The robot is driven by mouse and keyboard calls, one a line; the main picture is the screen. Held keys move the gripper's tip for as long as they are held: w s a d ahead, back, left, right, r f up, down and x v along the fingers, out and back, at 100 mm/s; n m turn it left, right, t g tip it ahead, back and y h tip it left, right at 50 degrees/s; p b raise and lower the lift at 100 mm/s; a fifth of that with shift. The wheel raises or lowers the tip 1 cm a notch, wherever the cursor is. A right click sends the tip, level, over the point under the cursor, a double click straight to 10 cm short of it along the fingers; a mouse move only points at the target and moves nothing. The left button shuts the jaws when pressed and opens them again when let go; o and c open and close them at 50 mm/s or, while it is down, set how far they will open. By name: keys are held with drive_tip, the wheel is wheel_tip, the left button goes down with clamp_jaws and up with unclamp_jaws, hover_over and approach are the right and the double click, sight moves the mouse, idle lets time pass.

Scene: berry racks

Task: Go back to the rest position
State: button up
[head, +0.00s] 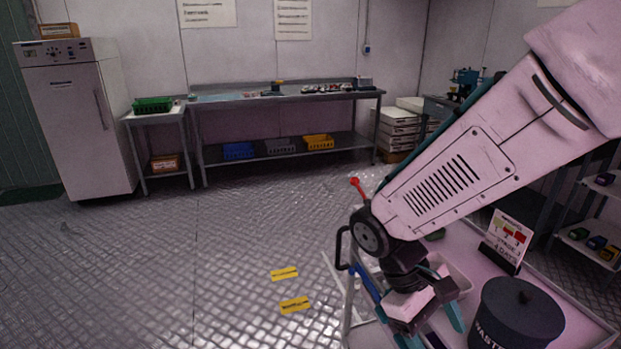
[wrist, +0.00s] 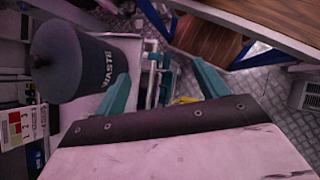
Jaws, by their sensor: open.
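My gripper (head: 430,325) hangs low over the near left side of a cart in the head view, its two teal fingers spread apart. In the wrist view my gripper (wrist: 160,85) shows both teal fingers wide apart with nothing held between them. Past the fingers the wrist view shows the cart's edge rails and the metal floor. The dark waste bin (head: 515,315) stands on the cart to the right of the gripper, apart from it. The bin also shows at the upper left of the wrist view (wrist: 75,62).
A white tray (head: 460,275) lies on the cart behind the gripper, partly hidden. A sign (head: 507,238) stands behind the bin. Shelves with small coloured boxes (head: 597,242) are at the right. A workbench (head: 290,97) lines the back wall.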

drive_tip(key=s+d+r+m+t+y, duration=0.2)
drive_tip(key=s+d+r+m+t, duration=0.1)
drive_tip(key=r, duration=0.3)
drive_tip(key=s+d+r+m+t+y, duration=0.3)
drive_tip(key=s+r+m, duration=0.1)
drive_tip(key=r, duration=0.3)
drive_tip(key=shift+s+y, duration=0.15)
drive_tip(key=shift+y, duration=0.15)
drive_tip(key=shift+d, duration=0.1)
drive_tip(key=shift+c, duration=0.2)
idle(0.7)
